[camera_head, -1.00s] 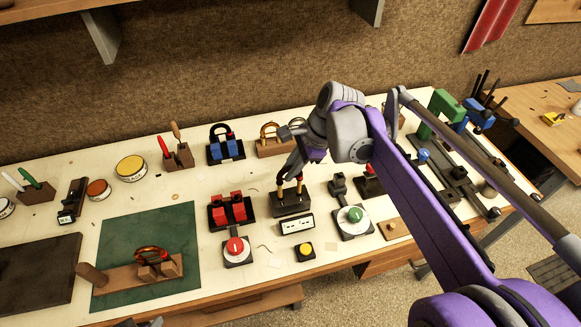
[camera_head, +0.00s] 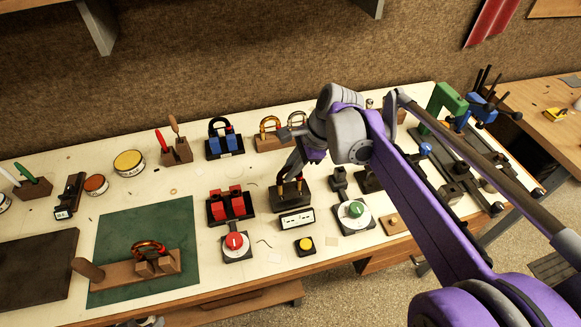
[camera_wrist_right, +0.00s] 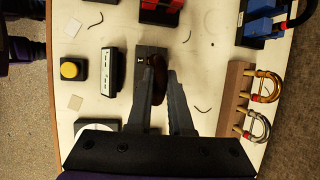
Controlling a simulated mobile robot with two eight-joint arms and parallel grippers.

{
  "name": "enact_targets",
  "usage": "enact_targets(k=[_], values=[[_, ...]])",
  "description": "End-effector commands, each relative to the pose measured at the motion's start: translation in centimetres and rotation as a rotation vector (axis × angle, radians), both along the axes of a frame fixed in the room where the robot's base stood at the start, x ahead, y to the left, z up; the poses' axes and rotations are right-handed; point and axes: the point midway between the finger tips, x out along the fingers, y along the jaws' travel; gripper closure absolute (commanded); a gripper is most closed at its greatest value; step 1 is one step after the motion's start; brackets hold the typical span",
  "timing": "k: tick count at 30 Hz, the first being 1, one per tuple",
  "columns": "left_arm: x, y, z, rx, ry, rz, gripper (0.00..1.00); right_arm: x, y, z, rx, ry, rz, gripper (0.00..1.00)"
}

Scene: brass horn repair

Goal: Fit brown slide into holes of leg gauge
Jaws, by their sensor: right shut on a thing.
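The leg gauge (camera_head: 291,202) is a dark block standing near the middle of the bench. It also shows in the wrist view (camera_wrist_right: 147,54). The brown slide is a dark reddish-brown bow in the wrist view (camera_wrist_right: 159,72), between my fingers and over the gauge. My right gripper (camera_head: 291,176) is shut on it; its two fingers also show in the wrist view (camera_wrist_right: 168,98). The slide's legs point down at the gauge's top, with brassy lower parts showing in the head view. I cannot tell how deep they sit in the holes. My left gripper is not seen.
A white marked panel (camera_head: 297,221) and a yellow button (camera_head: 305,245) stand in front of the gauge. A red-block fixture (camera_head: 230,206) is to its left, a green dial (camera_head: 355,210) to its right. A wooden rack (camera_wrist_right: 234,100) with brass-coloured slides stands behind.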

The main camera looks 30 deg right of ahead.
Motion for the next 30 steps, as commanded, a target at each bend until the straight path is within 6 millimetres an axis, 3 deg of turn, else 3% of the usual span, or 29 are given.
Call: enact_targets(k=[28, 29, 30], values=[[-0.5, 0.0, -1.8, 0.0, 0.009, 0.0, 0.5, 0.0, 0.0, -2.5, 0.0, 0.0, 0.0, 1.0], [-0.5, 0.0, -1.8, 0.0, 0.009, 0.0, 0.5, 0.0, 0.0, -2.5, 0.0, 0.0, 0.0, 0.8], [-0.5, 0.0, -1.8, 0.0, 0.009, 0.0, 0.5, 0.0, 0.0, -2.4, 0.0, 0.0, 0.0, 0.73]])
